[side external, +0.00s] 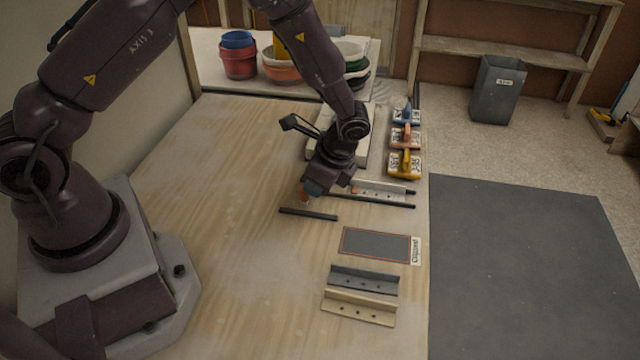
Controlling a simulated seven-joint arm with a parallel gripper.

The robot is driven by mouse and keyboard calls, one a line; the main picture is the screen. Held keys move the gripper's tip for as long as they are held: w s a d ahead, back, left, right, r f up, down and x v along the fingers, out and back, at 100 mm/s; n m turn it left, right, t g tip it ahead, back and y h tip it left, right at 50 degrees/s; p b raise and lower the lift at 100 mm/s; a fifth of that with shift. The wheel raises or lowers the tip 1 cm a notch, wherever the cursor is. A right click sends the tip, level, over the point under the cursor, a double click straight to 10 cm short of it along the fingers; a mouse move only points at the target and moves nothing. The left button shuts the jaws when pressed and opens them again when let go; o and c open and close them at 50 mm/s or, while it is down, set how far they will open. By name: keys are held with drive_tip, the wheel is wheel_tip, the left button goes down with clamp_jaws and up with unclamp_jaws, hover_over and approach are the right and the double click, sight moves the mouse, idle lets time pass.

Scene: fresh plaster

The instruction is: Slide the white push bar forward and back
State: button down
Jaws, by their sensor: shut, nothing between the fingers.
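A pale, whitish bar with small dark dots (380,188), which looks like the push bar, lies by dark rails (385,202) near the table's right edge. My gripper (305,201) points down at the left of this bar, just above a separate short black strip (308,214). Its orange-red fingertips are shut with nothing between them. My wrist hides the left end of the bar and part of the rails. I cannot tell whether the fingertips touch the table or the black strip.
A dark, red-edged rectangle (375,244) and grey (364,280) and beige (358,308) angle pieces lie in front. Coloured-handled tools (405,163) line the right edge. A pale block stands behind my wrist. The table's left-middle (220,190) is clear.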

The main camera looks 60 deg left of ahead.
drive_tip(key=shift+s+a, duration=0.45)
drive_tip(key=shift+a, duration=0.1)
drive_tip(key=w+d, duration=0.1)
drive_tip(key=d, duration=0.1)
drive_tip(key=w+d, duration=0.1)
drive_tip(key=d, duration=0.1)
drive_tip(key=shift+w+r, duration=0.15)
drive_tip(key=shift+w, duration=0.2)
drive_tip(key=w+d+f+v, duration=0.1)
drive_tip(key=v, duration=0.9)
drive_tip(key=x, duration=0.9)
drive_tip(key=shift+f, duration=0.25)
drive_tip(key=shift+s+a, duration=0.35)
drive_tip(key=shift+a, duration=0.2)
drive_tip(key=shift+s+a, duration=0.3)
drive_tip(key=shift+a, duration=0.2)
drive_tip(key=shift+s+a, duration=0.4)
drive_tip(key=shift+a, duration=0.2)
